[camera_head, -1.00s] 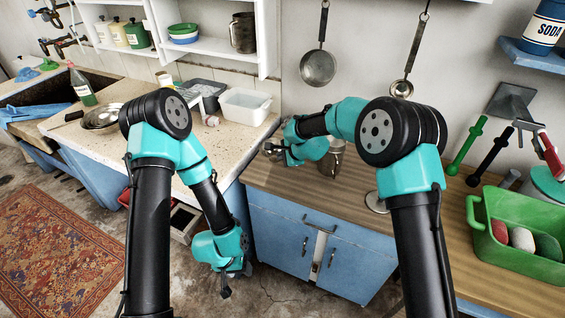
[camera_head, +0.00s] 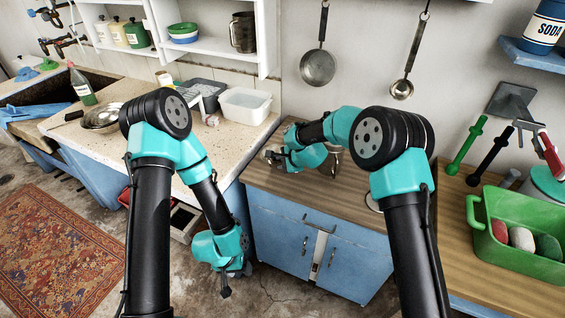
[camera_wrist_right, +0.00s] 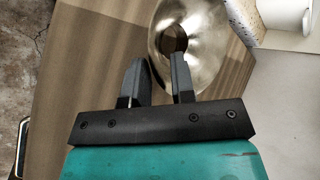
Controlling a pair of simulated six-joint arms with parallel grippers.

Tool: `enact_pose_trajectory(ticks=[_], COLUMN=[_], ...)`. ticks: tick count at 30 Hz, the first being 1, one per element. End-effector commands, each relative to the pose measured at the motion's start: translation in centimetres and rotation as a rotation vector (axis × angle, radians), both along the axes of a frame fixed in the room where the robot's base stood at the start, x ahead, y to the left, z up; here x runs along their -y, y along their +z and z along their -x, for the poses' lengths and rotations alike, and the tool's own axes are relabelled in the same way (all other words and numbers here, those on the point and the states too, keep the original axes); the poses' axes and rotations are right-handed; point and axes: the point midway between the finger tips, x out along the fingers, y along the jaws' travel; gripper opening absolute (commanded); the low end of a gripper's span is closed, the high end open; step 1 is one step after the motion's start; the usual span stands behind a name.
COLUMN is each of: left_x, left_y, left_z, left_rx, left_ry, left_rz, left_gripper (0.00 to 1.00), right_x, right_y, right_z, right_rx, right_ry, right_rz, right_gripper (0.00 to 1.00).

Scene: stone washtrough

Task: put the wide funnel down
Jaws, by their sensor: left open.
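The wide funnel (camera_wrist_right: 207,42) is a shiny metal cone with a dark hole, seen in the right wrist view over the wooden worktop. My right gripper (camera_wrist_right: 159,62) has its fingers apart, with a strip of worktop and the funnel's near rim showing between them. One finger overlaps the funnel's edge in the picture; whether it touches cannot be told. In the head view my right gripper (camera_head: 271,154) is low over the left end of the wooden worktop, and the funnel there is mostly hidden. My left gripper (camera_head: 226,290) hangs empty and open in front of the cabinets.
The wooden worktop (camera_head: 410,235) is bare in its middle. A metal container (camera_head: 333,162) stands behind my right forearm. A green tub (camera_head: 520,255) with coloured items is at the right. A white basin (camera_head: 245,106) sits on the speckled counter (camera_head: 140,100) at the left.

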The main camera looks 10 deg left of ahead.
Motion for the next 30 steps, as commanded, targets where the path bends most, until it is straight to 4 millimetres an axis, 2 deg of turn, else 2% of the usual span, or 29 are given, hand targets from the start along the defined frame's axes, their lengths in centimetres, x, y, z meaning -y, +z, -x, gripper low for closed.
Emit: enact_pose_trajectory(ticks=[8,14,30], left_x=[0.0,0.0,0.0], left_y=[0.0,0.0,0.0], left_z=[0.0,0.0,0.0], left_rx=[0.000,0.000,0.000], left_ry=[0.000,0.000,0.000], left_rz=[0.000,0.000,0.000], left_gripper=[0.57,0.57,0.57], right_x=[0.0,0.4,5.3], right_y=[0.1,0.8,6.5], right_z=[0.0,0.2,3.2], right_rx=[0.000,0.000,0.001], right_ry=[0.000,-0.001,-0.001], right_rz=[0.000,-0.001,-0.001], right_gripper=[0.27,0.27,0.27])
